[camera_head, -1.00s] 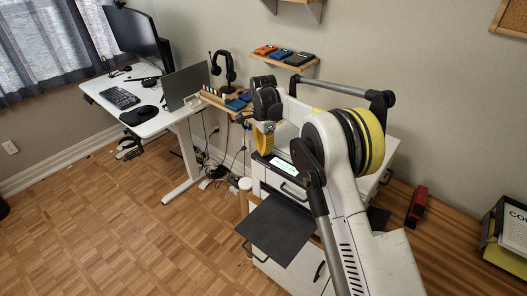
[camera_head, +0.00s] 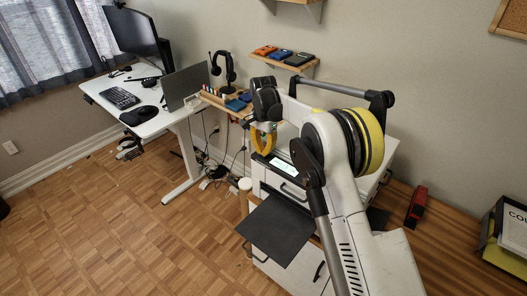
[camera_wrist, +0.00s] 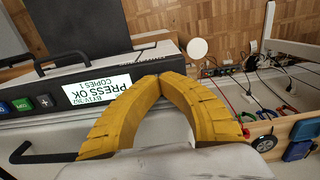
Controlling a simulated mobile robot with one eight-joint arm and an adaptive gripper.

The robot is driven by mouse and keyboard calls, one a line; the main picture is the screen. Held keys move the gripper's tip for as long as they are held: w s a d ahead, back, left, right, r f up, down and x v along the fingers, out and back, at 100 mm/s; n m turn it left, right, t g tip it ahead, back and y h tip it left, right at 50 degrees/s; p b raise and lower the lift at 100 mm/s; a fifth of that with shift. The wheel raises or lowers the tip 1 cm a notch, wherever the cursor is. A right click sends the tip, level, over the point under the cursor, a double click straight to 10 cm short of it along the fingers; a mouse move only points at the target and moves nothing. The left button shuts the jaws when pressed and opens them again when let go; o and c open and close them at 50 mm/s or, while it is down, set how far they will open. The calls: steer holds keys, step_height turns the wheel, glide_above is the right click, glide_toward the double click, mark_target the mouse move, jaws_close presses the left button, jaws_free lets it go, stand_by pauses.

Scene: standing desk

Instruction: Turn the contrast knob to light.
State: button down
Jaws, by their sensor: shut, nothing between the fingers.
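The printer-like machine on the white cabinet has a lit display (camera_head: 284,165), which in the wrist view (camera_wrist: 97,92) reads upside down "PRESS OK" and "COPIES 1". I cannot make out the contrast knob; my fingers cover part of the panel. My gripper (camera_head: 264,153) is just above the panel's left end. In the wrist view, its yellow fingers (camera_wrist: 159,78) arch together with tips meeting and nothing between them, close to the display.
A dark tray (camera_head: 276,229) juts out from the cabinet front. A wooden shelf (camera_wrist: 270,132) with cables and a black wheel-like thing (camera_wrist: 264,144) lies to the right in the wrist view.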

steer(key=shift+n, duration=2.1)
steer(key=c, duration=1.5)
jaws_free()
steer(key=shift+a, duration=0.1)
steer(key=shift+c, duration=0.2)
step_height(320, 180, up, 12)
